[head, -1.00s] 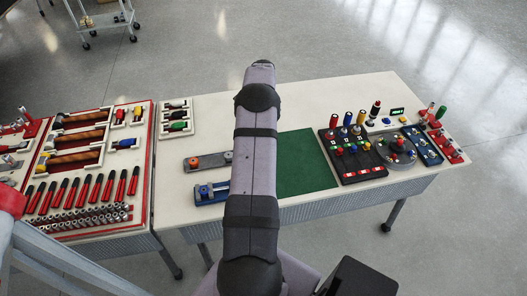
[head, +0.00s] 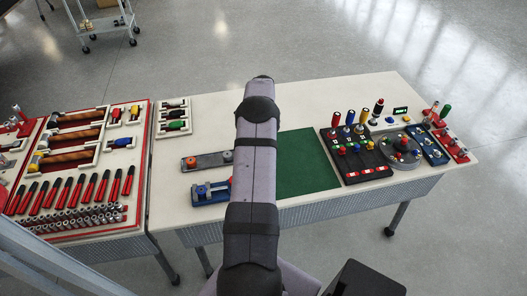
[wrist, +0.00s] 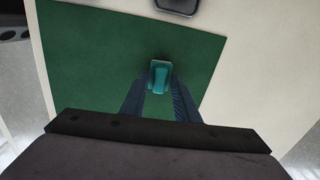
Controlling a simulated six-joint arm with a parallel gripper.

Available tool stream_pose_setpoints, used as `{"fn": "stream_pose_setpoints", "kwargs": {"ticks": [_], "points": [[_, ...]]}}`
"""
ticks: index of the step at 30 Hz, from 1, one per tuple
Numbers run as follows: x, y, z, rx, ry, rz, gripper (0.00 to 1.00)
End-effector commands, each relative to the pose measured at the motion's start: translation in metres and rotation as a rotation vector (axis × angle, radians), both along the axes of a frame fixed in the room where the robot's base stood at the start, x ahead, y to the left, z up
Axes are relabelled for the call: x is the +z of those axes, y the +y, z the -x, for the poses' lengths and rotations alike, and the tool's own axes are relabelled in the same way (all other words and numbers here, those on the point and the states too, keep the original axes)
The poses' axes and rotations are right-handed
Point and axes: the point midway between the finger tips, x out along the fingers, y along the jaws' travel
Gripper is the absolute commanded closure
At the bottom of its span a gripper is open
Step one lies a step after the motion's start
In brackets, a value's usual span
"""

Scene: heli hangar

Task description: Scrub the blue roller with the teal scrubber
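The teal scrubber (wrist: 160,77) shows in the wrist view, between the far ends of my gripper's fingers (wrist: 160,88). The green mat lies behind it. The fingers flank the scrubber closely; I cannot tell whether they touch it, or whether it rests on the mat. In the head view my own arm hides the gripper and scrubber. I cannot make out for certain which thing is the blue roller. A blue piece (head: 122,142) lies in a left tray, and an upright blue-topped piece (head: 350,117) stands on the right.
The green mat (head: 308,165) has bare room right of my arm. A black rack (head: 365,167) and a round grey holder (head: 402,158) stand right of it. A blue fixture (head: 207,194) and grey plate (head: 207,161) lie left. A red-edged tool board (head: 150,115) is farther left.

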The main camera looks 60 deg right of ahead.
Motion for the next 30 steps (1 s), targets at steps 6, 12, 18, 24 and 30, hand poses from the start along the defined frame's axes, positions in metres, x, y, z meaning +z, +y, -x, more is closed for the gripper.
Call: {"fn": "stream_pose_setpoints", "kwargs": {"ticks": [6,12,18,24,30], "points": [[0.000,0.000,0.000,0.000,0.000,0.000,0.91],[0.000,0.000,0.000,0.000,0.000,0.000,1.00],[0.007,0.000,0.000,0.000,0.000,0.000,1.00],[0.021,0.000,0.000,0.000,0.000,0.000,1.00],[0.035,0.000,0.000,0.000,-0.001,0.001,1.00]]}}
